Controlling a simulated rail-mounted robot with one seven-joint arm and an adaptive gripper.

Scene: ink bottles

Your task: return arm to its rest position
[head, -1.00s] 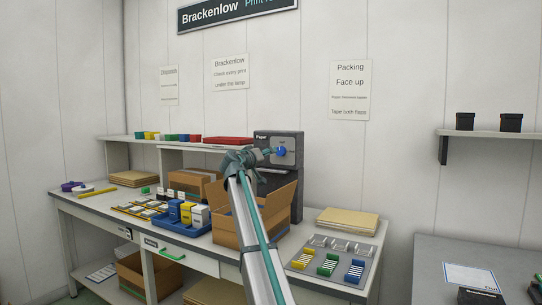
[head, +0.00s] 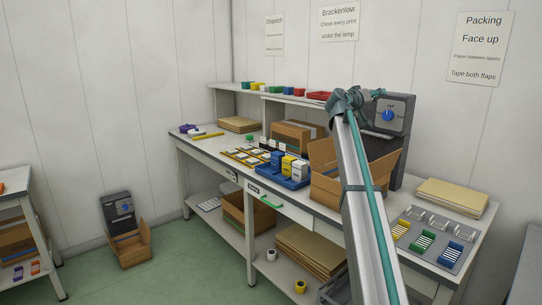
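My arm rises from the lower right of the head view, its end (head: 356,103) in front of the dark dispenser with a blue knob (head: 388,115). The fingers of my gripper cannot be made out against the wrist, so I cannot tell whether it is open or shut. The arm's end appears above the open cardboard box (head: 345,189) on the workbench (head: 215,152). No held object shows.
A blue tray (head: 285,180) with yellow and white boxes stands left of the open box. A grey rack (head: 436,242) with coloured strips lies at right. A dark unit (head: 118,212) stands by the wall.

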